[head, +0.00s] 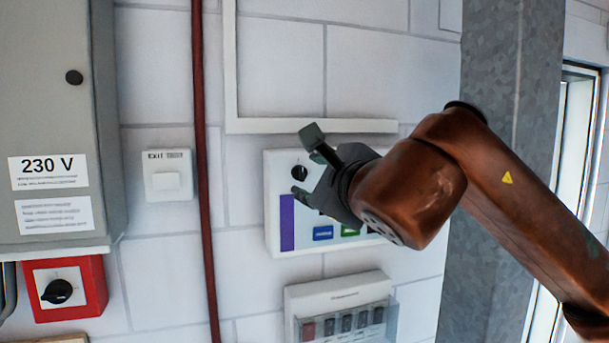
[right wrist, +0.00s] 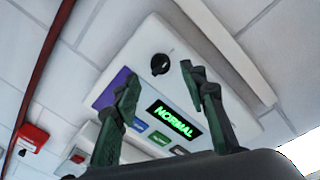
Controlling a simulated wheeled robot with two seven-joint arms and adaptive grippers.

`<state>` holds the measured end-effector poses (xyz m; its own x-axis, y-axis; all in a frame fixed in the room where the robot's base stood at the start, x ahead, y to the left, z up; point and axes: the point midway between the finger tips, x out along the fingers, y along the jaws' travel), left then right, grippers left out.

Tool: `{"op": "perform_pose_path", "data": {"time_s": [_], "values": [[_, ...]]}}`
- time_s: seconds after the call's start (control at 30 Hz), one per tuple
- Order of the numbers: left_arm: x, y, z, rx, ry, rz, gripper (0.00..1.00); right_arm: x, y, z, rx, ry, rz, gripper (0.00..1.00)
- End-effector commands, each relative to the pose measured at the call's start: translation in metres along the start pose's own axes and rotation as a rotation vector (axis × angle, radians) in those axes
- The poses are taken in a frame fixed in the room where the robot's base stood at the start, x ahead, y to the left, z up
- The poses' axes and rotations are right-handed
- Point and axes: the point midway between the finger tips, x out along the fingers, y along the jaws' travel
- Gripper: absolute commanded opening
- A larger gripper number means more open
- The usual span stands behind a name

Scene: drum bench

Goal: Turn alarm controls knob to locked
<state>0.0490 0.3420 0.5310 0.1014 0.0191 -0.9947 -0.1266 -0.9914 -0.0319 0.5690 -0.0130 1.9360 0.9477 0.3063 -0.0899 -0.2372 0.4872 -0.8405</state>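The alarm control panel (head: 275,235) is a white box on the wall, with a purple strip at its left. Its black knob (head: 300,173) shows at the upper left in the head view. In the right wrist view the knob (right wrist: 160,64) stands clear above a lit green "NORMAL" display (right wrist: 173,118). My right gripper (head: 304,162) is in front of the panel and hides much of it. My left gripper is out of view.
A grey 230 V cabinet (head: 50,120) and a red box with a black rotary switch (head: 66,288) are at the left. An exit button (head: 167,177) and a dark red pipe (head: 203,150) lie nearer. A white unit (head: 340,296) is below the panel.

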Motion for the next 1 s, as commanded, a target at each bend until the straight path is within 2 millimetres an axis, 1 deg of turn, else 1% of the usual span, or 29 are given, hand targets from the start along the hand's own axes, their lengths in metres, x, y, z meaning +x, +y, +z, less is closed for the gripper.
{"op": "perform_pose_path", "data": {"time_s": [0.03,0.2,0.3,0.4,0.53,0.83,0.93,1.0], "values": [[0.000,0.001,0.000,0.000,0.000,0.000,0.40,-0.013,-0.001,0.000,-0.002,-0.003,-0.004,0.39],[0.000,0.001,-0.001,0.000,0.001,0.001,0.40,-0.045,-0.001,0.000,-0.002,-0.002,-0.004,0.39],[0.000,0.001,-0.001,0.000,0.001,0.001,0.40,-0.059,-0.001,0.000,-0.001,0.000,-0.002,0.39],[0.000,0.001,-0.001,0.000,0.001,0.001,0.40,-0.068,0.000,0.000,-0.001,-0.001,-0.001,0.39],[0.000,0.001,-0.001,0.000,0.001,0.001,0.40,-0.073,0.000,0.000,-0.001,0.000,-0.002,0.39],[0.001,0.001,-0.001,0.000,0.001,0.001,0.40,-0.072,0.001,-0.001,0.003,-0.005,0.006,0.39],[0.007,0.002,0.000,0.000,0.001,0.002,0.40,-0.070,0.012,-0.001,0.030,-0.055,0.070,0.39],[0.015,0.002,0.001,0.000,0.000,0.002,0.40,-0.071,0.024,-0.001,0.075,-0.137,0.155,0.39]]}}
